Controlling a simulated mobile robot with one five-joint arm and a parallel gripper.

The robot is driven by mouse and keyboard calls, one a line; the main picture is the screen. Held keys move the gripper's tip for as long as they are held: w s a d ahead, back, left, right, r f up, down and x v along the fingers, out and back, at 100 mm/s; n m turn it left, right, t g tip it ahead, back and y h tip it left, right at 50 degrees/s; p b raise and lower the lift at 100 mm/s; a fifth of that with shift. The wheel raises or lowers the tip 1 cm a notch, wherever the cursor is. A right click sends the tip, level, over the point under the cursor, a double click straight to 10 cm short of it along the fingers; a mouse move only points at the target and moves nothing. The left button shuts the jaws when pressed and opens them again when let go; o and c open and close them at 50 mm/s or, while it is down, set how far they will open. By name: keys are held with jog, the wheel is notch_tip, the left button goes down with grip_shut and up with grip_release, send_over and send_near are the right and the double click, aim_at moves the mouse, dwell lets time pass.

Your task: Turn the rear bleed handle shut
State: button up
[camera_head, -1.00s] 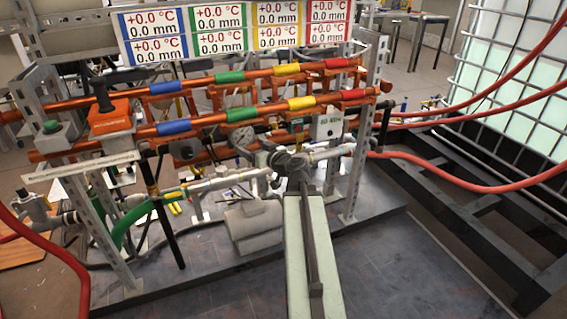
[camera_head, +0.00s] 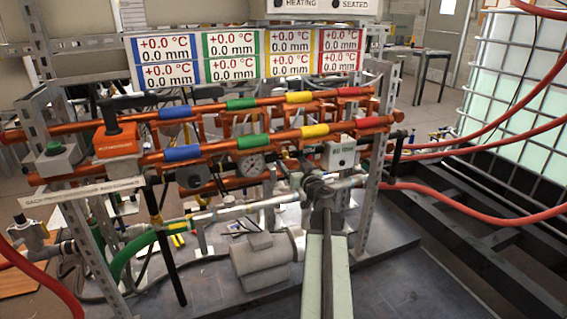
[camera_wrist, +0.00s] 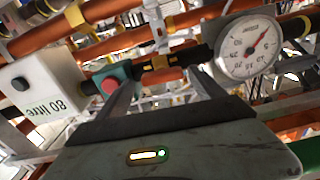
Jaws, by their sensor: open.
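I cannot single out the rear bleed handle in either view. The rack carries two orange pipe rails, the rear one (camera_head: 215,107) and the front one (camera_head: 215,147), with blue, green, yellow and red bands. A black upright lever (camera_head: 396,152) sits at the right end of the front rail. My gripper (camera_wrist: 163,90) is open and empty in the wrist view, pointing at the pipework. A green box with a red button (camera_wrist: 110,84) lies just beyond its left finger. In the head view my arm hides part of the lower pipes.
A white box marked 80 litre (camera_wrist: 35,90) is left of the fingers, and a round gauge (camera_wrist: 248,47) is right. An orange box with a black top (camera_head: 115,140), display panels (camera_head: 250,57) and a grey motor (camera_head: 265,255) surround the pipes. Red hoses (camera_head: 470,205) run right.

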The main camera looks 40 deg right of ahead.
jog(key=shift+w, duration=0.15)
jog(key=c, duration=1.4)
jog(key=shift+o, duration=0.2)
jog(key=shift+m, duration=0.3)
jog(key=m, duration=0.8)
jog(key=shift+d+f, duration=0.1)
jog(key=m, duration=0.4)
jog(key=shift+f, duration=0.1)
jog(key=shift+m, duration=2.1)
